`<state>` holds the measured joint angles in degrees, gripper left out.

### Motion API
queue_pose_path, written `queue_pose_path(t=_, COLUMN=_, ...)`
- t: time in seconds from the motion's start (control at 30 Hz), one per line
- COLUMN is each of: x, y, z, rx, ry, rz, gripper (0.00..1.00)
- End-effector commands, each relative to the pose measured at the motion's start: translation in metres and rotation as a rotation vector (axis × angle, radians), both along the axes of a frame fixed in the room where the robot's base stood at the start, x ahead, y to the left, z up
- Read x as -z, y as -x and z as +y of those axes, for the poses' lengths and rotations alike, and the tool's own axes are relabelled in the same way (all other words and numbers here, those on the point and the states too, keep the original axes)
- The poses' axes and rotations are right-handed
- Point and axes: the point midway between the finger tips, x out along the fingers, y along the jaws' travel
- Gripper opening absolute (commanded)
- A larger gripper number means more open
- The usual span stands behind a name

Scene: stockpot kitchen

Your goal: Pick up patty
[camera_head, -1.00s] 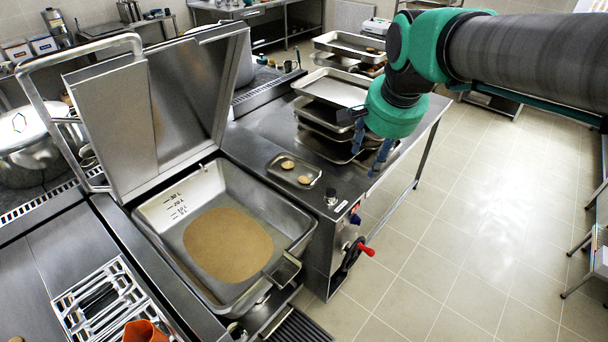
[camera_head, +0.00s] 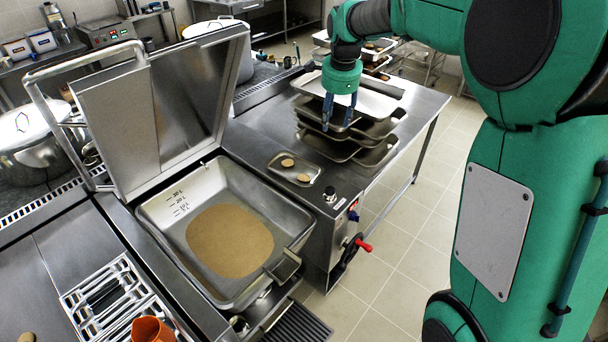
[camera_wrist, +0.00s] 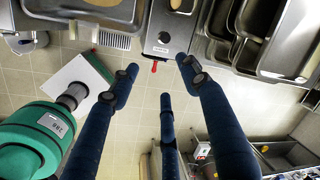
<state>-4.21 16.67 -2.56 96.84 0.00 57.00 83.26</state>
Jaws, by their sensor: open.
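Two small round brown patties lie on a small metal tray (camera_head: 282,174) on the steel counter: a far patty (camera_head: 288,162) and a near patty (camera_head: 304,178). My gripper (camera_head: 338,115) is up and to the right of this tray in the head view, in front of the stacked trays. Its blue fingers point down, spread and empty. In the wrist view my gripper (camera_wrist: 158,75) is open with nothing between the fingers; floor and the counter edge show beyond. A small tray (camera_wrist: 181,6) is cut off at the top edge there.
A tilting pan (camera_head: 150,213) holding a flat brown layer stands left of the patty tray, its lid raised. Stacked metal trays (camera_head: 372,152) stand on the counter at right. A red-handled crank (camera_head: 363,245) sticks out of the counter front.

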Motion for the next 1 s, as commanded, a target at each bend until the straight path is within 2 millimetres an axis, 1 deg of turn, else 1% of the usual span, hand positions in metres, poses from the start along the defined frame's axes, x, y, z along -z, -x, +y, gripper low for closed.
queue_pose_path(t=0.03, x=0.007, y=-0.012, z=0.003, rx=0.031, ry=-0.006, rz=0.010, gripper=0.46)
queue_pose_path(t=0.1, x=0.016, y=-0.027, z=0.006, rx=0.080, ry=-0.016, rz=0.022, gripper=0.46)
queue_pose_path(t=0.27, x=0.039, y=-0.060, z=0.013, rx=0.195, ry=-0.036, rz=0.047, gripper=0.46)
queue_pose_path(t=0.5, x=0.082, y=-0.106, z=0.025, rx=0.369, ry=-0.060, rz=0.085, gripper=0.46)
queue_pose_path(t=0.77, x=0.135, y=-0.149, z=0.038, rx=0.557, ry=-0.078, rz=0.122, gripper=0.46)
queue_pose_path(t=1.0, x=0.190, y=-0.181, z=0.050, rx=0.732, ry=-0.089, rz=0.157, gripper=0.46)
